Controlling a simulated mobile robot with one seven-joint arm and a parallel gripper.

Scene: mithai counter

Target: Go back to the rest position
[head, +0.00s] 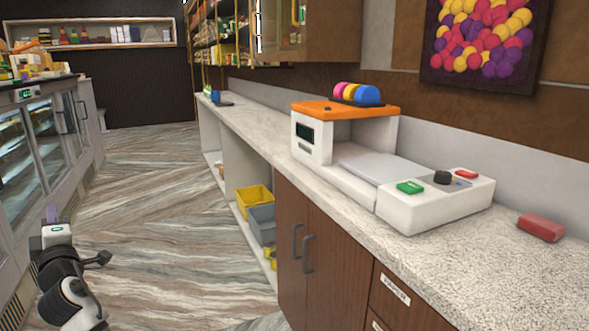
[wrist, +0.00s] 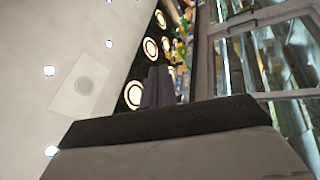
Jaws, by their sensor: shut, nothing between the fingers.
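My gripper (head: 52,213) is at the lower left of the head view, pointing up beside the glass display case, clear of the counter. In the wrist view its two grey fingers (wrist: 158,86) stand close together, shut, with nothing between them. The wrist view looks up at the pale ceiling (wrist: 85,85), with round lamps, and at glass panes on the right.
A glass display case (head: 45,135) runs along the left, close to my arm. The stone counter (head: 440,258) on the right carries a white and orange machine (head: 345,110) and a red block (head: 541,227). The floor (head: 165,210) between them is clear.

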